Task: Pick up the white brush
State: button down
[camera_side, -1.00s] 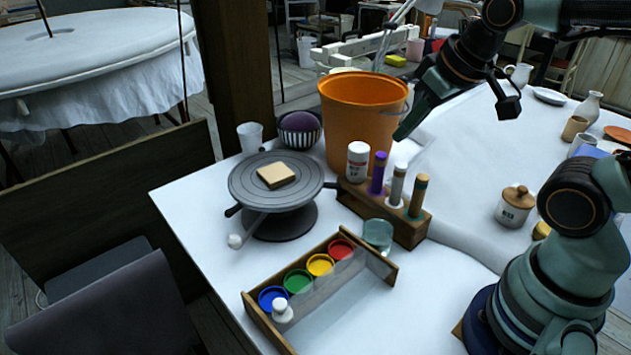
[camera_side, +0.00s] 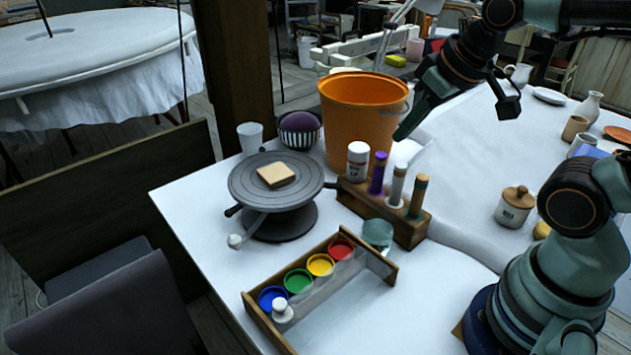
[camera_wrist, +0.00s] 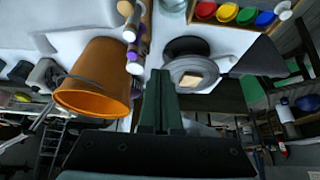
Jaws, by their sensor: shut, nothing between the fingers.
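The white brush (camera_side: 397,185) stands upright in a wooden holder (camera_side: 411,233), between a purple brush (camera_side: 377,174) and a brown brush (camera_side: 418,196). In the wrist view it appears to be the pale upright piece (camera_wrist: 130,33) near the top, left of my fingers; its lower end is hidden in the holder. My gripper (camera_side: 401,136) is shut and empty. It hangs above and behind the holder, to the right of the orange bucket, apart from the brush. In the wrist view my fingers (camera_wrist: 160,73) are together.
A white bottle (camera_side: 357,161) stands at the holder's left end. The orange bucket (camera_side: 358,125) stands close behind. A turntable (camera_side: 245,184) with a tan block is left. A paint rack (camera_side: 262,315) and glass jar (camera_side: 378,235) lie in front. Table space right of the holder is clear.

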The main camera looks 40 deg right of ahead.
jog(key=c, duration=0.9)
grip_release()
jog(key=n+g, duration=0.5)
jog(key=n, duration=0.9)
send_over(396, 190)
jog(key=f, duration=0.5)
jog(key=shift+d, duration=0.35)
jog(key=shift+w+d+f+n, duration=0.15)
jog(key=shift+d+f+n, duration=0.2)
jog(key=shift+n, duration=0.55)
jog(key=shift+f+g, duration=0.25)
jog(key=shift+g, duration=0.05)
notch_tip(396, 190, down, 12)
jog(key=shift+w+a+r, duration=0.1)
jog(key=shift+a, duration=0.05)
